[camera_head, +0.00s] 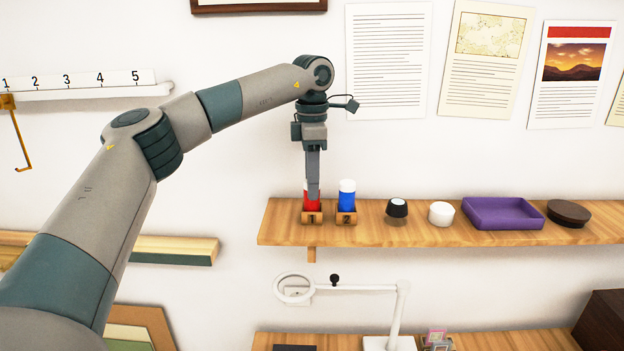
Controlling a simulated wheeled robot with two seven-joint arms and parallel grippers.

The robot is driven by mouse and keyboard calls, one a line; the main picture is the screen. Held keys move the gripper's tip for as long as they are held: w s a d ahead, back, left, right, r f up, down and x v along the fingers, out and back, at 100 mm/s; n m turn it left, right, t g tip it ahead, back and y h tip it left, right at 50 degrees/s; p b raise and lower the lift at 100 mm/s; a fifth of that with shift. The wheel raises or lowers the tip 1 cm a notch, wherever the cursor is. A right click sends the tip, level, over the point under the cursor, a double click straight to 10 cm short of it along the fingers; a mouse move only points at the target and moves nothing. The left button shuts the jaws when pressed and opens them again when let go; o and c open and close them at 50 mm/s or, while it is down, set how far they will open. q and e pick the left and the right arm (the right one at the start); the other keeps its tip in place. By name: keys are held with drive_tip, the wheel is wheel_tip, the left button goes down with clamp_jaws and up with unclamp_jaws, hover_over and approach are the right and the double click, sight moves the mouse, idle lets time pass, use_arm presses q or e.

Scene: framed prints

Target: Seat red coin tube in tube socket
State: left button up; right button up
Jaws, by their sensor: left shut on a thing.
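The red coin tube (305,203) stands at the wooden socket marked 1 (312,218) on the left end of the shelf. Its lower end is hidden by the socket's front, so I cannot tell how deep it sits. My left gripper (313,190) points straight down and is shut on the red tube, its fingers covering the tube's middle and top. A blue tube with a white top (347,197) stands upright in the socket marked 2 (346,219), just right of it. My right gripper is not in view.
The wooden shelf (450,234) also holds a black-topped knob (397,208), a white cylinder (441,213), a purple tray (503,213) and a dark round lid (568,213). Prints cover the wall above.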

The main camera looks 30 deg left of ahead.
use_arm(q)
drive_tip(key=o, duration=1.1)
drive_tip(key=shift+f, duration=0.1)
drive_tip(key=shift+o, duration=0.2)
drive_tip(key=shift+r, duration=0.25)
drive_tip(key=shift+r+b, duration=0.4)
drive_tip(key=shift+r, duration=0.1)
wheel_tip(320, 180, up, 11)
drive_tip(key=b, duration=0.2)
drive_tip(key=shift+f, duration=0.2)
